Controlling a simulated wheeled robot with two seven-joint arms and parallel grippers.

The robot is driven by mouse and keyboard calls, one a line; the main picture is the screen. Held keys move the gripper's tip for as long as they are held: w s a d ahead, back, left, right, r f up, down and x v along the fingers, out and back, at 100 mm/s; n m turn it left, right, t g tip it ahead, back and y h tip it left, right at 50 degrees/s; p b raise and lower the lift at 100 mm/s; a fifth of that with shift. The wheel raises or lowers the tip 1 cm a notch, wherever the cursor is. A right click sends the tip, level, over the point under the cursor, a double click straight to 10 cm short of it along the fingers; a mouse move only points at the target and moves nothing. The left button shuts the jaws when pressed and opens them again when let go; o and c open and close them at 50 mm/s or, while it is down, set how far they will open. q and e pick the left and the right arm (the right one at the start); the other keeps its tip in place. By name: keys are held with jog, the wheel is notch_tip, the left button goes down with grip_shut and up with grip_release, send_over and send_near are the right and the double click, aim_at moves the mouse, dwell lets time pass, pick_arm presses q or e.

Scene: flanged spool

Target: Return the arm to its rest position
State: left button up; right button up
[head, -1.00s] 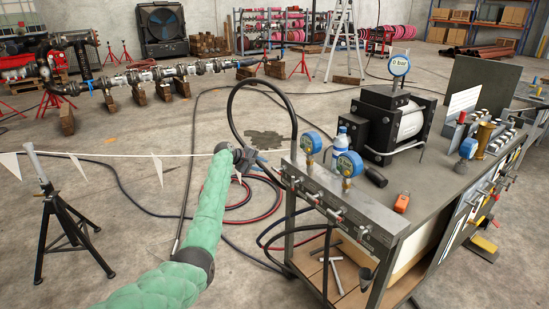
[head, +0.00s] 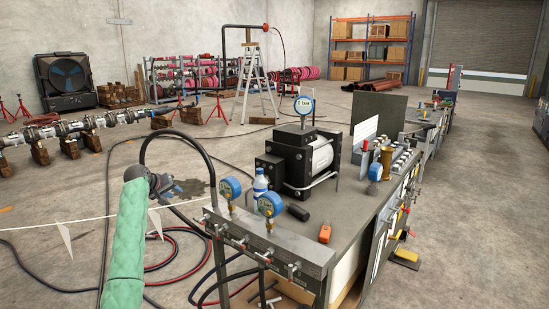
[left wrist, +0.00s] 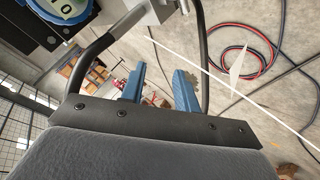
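My left arm in its green padded sleeve comes up from the lower left in the head view. My left gripper (head: 172,190) is at its end, beside the black looped hose near the bench's left end. In the left wrist view the two blue fingers (left wrist: 159,82) stand apart with nothing between them. The flanged spool, a grey pipe run with flanges and valves (head: 88,122), rests on wooden blocks at the far left, well away from the gripper. My right gripper is not in view.
A workbench (head: 345,214) carries gauges (head: 270,203), a black pump unit (head: 300,160), a bottle (head: 260,186) and an orange item (head: 325,233). A black hose (head: 185,140) arches by its left end. A white flagged line (head: 90,220) crosses the floor. A stepladder (head: 254,80) stands behind.

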pick_arm(q)
jog(key=s+d+m+y, duration=0.25)
jog(key=s+d, duration=0.25)
jog(key=s, duration=0.3)
jog(key=s+d+f+m, duration=0.1)
jog(key=s+d+f, duration=0.3)
jog(key=s+f, duration=0.3)
jog(key=s+d+f+m+g+y, duration=0.1)
jog(key=s+d+f, duration=0.25)
jog(key=s, duration=0.45)
jog(key=s+d+f+m, duration=0.1)
jog(key=s+d+f, duration=0.2)
jog(key=s+f, duration=0.45)
jog(key=s+d+f+g, duration=0.2)
jog(key=s+f, duration=0.7)
jog(key=s, duration=0.5)
jog(key=s+d+f+g, duration=0.2)
jog(key=s+f, duration=0.6)
jog(key=s, duration=0.7)
jog(key=s+d+f+g, duration=0.2)
jog(key=s+d+f, duration=0.2)
jog(key=s+f, duration=0.5)
jog(key=s, duration=0.5)
jog(key=shift+s+d+f+g+h, duration=0.2)
jog(key=shift+s+f+g+h, duration=0.1)
jog(key=shift+f+g+h, duration=0.1)
